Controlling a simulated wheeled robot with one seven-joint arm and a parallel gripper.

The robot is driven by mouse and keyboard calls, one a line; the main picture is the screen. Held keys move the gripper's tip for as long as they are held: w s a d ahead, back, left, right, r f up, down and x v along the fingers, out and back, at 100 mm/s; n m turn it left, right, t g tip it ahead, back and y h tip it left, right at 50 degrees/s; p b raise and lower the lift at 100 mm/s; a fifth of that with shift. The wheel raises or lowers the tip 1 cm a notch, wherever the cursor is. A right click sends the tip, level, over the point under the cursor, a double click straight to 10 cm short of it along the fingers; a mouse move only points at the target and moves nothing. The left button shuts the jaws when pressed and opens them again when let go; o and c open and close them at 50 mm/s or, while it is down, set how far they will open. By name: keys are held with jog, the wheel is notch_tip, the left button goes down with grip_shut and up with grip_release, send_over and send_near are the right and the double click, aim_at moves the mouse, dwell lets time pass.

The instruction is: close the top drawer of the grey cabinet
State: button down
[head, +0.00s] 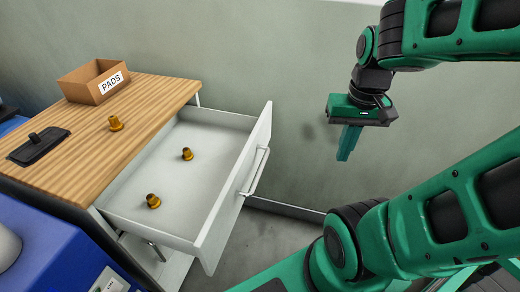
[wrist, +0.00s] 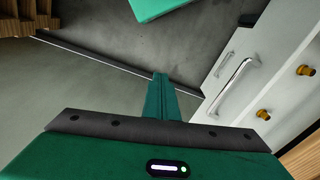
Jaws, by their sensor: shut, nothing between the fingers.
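The top drawer (head: 220,205) of the grey cabinet (head: 175,268) is pulled far out, with its white front panel and bar handle (head: 256,172) facing right. Two brass nozzles (head: 187,153) (head: 153,201) stand inside the drawer. My gripper (head: 345,155) is shut and empty, pointing down, to the right of the drawer front and apart from it. In the wrist view the shut fingers (wrist: 161,85) show in the middle, with the drawer handle (wrist: 238,87) to their right and both nozzles beyond it.
The cabinet's wooden top (head: 130,105) holds a PADS box (head: 88,88), another brass nozzle (head: 115,123) and a black tray-like item (head: 38,146). A blue machine (head: 50,240) stands at the near left. Space between gripper and drawer front looks clear.

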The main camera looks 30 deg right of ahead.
jog(key=w+d+f+m+t, duration=0.1)
jog(key=w+d+f+t, duration=0.15)
jog(key=w, duration=0.65)
jog(key=w+d+f+t+y, duration=0.15)
jog(key=w+f, duration=0.25)
jog(key=w, duration=0.4)
jog(key=w+d+f+m+t+h, duration=0.1)
jog(key=w+d+f+t, duration=0.15)
jog(key=w, duration=0.65)
send_near(269, 131)
notch_tip(269, 131, down, 4)
jog(key=w+d, duration=0.2)
jog(key=shift+w+a+y, duration=0.25)
jog(key=shift+w+a, duration=0.25)
jog(key=shift+a, duration=0.15)
